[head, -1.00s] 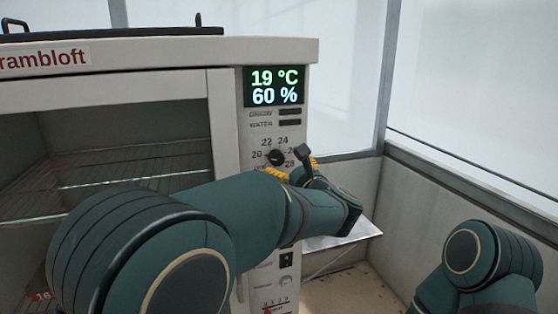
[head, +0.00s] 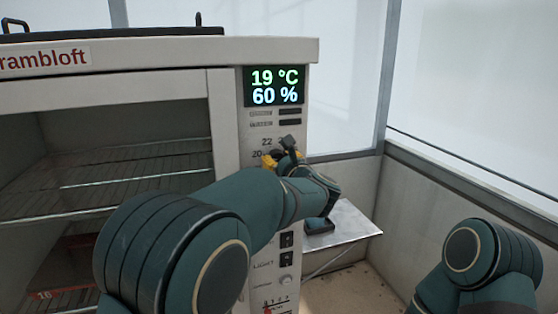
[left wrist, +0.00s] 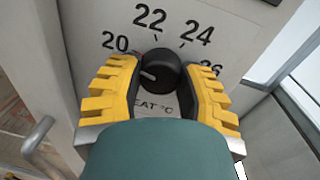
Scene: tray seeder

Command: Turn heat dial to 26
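The heat dial (left wrist: 160,70) is a round black knob with a white pointer mark at its left side, below the printed 20. Numbers 20, 22 and 24 show around it; the 26 (left wrist: 210,71) is partly covered by a finger. My left gripper (left wrist: 163,75) has its yellow-padded fingers on either side of the knob, close to it, with contact not clear. In the head view my left gripper (head: 280,158) is at the dial and hides it. My right gripper is out of view.
The white cabinet's display (head: 274,87) reads 19 °C and 60 %. Switches (head: 286,241) sit lower on the panel. A small shelf (head: 345,222) juts out at right, with a dark object (head: 319,227) on it. My right arm is at lower right.

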